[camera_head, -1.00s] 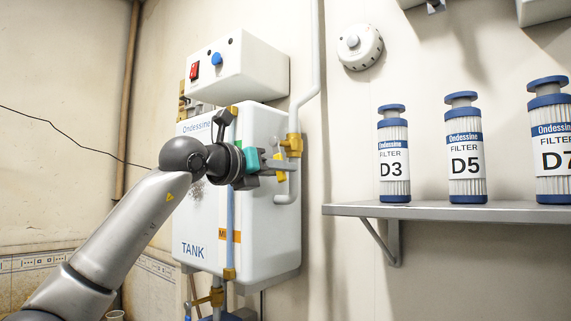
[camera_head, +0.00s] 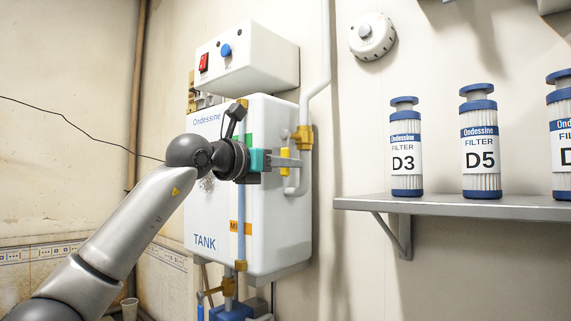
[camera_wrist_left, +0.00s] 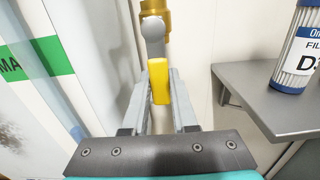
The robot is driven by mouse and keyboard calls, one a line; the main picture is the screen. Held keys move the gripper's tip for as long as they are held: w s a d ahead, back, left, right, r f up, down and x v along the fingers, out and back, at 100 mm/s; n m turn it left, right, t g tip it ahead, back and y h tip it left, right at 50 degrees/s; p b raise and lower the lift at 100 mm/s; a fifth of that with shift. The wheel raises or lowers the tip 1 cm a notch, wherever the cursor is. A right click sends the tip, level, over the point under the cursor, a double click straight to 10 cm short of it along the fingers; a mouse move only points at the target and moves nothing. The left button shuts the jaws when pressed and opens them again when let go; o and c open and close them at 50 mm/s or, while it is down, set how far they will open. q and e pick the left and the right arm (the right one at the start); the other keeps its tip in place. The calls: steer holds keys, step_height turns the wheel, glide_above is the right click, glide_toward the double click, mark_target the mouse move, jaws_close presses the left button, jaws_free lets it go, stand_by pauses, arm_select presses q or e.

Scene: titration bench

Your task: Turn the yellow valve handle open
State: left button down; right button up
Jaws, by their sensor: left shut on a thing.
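The yellow valve handle (camera_head: 285,161) is on the pipe at the right side of the white tank (camera_head: 270,215). It hangs downward below the brass valve body (camera_head: 303,138). My left gripper (camera_head: 284,164) is shut on the handle. In the left wrist view the yellow handle (camera_wrist_left: 159,82) stands between the two grey fingers of the left gripper (camera_wrist_left: 160,92), below a round grey knob and the brass fitting (camera_wrist_left: 155,8). My right gripper is not in view.
A grey shelf (camera_head: 450,207) with several filter cartridges, such as D3 (camera_head: 405,150), is to the right. A white control box (camera_head: 255,65) with a red switch is above the tank. A grey pipe (camera_head: 328,60) runs up the wall. A round white detector (camera_head: 372,37) is higher up.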

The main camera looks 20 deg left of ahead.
arm_select(q)
steer(key=c, duration=0.7)
jaws_free()
steer(key=b+v, duration=0.5)
steer(key=v, duration=1)
steer(key=shift+s, duration=0.15)
